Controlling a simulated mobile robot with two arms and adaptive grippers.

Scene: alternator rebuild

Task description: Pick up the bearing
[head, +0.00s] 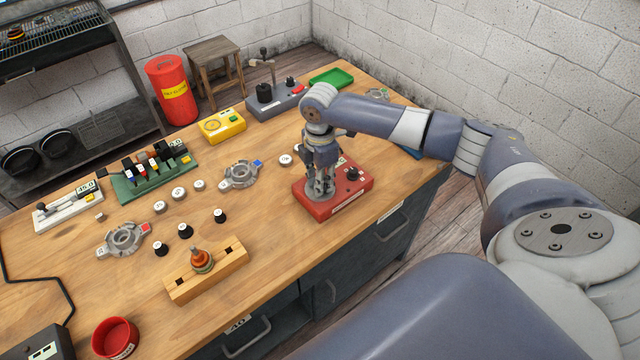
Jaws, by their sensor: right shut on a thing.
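My right gripper (320,187) points straight down over the red box (345,197) with a dark knob near the table's right edge. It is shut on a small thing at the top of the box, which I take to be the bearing. The fingers hide most of it, and I cannot tell whether it still touches the box. My left gripper is not in view.
Several small grey labelled cylinders (179,194) and black ones (185,231) stand on the wooden table (250,205). Metal housings (240,175), a wooden block with an orange-topped part (202,258), a yellow meter (222,125) and a grey press (275,95) surround them.

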